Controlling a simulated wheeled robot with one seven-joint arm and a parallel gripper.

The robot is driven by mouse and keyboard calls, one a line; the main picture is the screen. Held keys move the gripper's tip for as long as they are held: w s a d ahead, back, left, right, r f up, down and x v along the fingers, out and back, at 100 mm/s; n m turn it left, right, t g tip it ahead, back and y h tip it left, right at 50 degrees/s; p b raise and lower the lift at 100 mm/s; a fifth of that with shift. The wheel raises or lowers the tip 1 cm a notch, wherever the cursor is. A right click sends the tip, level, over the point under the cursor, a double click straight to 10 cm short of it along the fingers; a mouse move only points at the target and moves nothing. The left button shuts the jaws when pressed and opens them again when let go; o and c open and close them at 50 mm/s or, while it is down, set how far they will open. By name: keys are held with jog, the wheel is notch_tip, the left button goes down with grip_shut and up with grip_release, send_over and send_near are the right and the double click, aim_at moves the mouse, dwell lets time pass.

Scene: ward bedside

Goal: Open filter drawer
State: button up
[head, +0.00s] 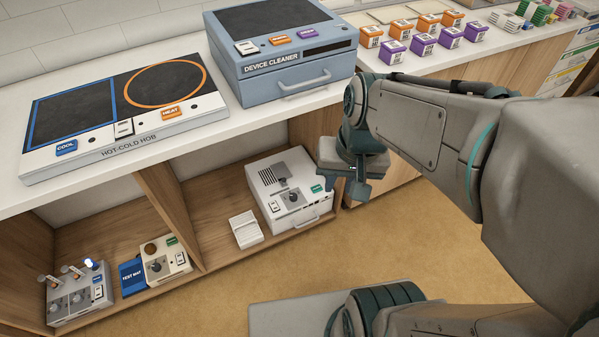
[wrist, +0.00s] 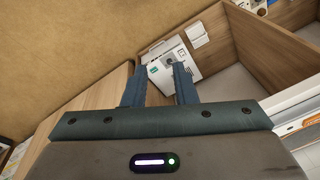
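A white device (head: 288,183) with a grille, a dark knob and a green label stands in the right bay of the low shelf. A handle (head: 308,218) runs along the lower front of it, and this lower front looks closed against the body. Which part is the filter drawer I cannot read. My gripper (head: 352,190) hangs in front and to the right of this device, apart from it. In the wrist view my gripper (wrist: 160,85) has its two fingers spread with nothing between them. The white device (wrist: 168,62) shows beyond the fingertips, partly hidden by the right one.
The blue-grey device cleaner (head: 275,72) stands on the counter above, with its own handle. A small white block (head: 246,229) lies left of the white device. The wooden partition (head: 165,200) divides the bays. Open floor (head: 420,240) lies in front.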

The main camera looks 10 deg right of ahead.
jog(key=w+a+f+m+y+b, duration=0.2)
jog(key=w+f+m+y+b, duration=0.2)
jog(key=w+f+m+b, duration=0.55)
jog(key=w+a+f+m+t+y+b, duration=0.1)
jog(key=w+a+f+m+y+b, duration=0.3)
jog(key=f, duration=1.1)
jog(key=w+f+m+y+b, duration=0.5)
jog(key=f+m, duration=0.5)
jog(key=f, duration=0.3)
jog(key=w+d+f+m+t+b, duration=0.2)
jog(key=f+m+t, duration=0.15)
jog(key=f, duration=0.25)
jog(key=w+d+f+m+t+b, duration=0.1)
jog(key=w+f+m+t+b, duration=0.1)
jog(key=f+m, duration=0.3)
jog(key=m+t+h+b, duration=0.7)
jog(key=m+h+b, duration=0.2)
jog(key=m+b, duration=0.55)
send_near(308, 223)
jog(key=w+a+f+m+p, duration=0.1)
jog(key=w+a+f+m, duration=0.15)
jog(key=w, duration=0.65)
jog(key=shift+w+a+r+n+g, duration=0.15)
jog(key=shift+w+a+n+g, duration=0.15)
jog(key=shift+w+a, duration=0.1)
jog(key=shift+s, duration=0.1)
grip_shut()
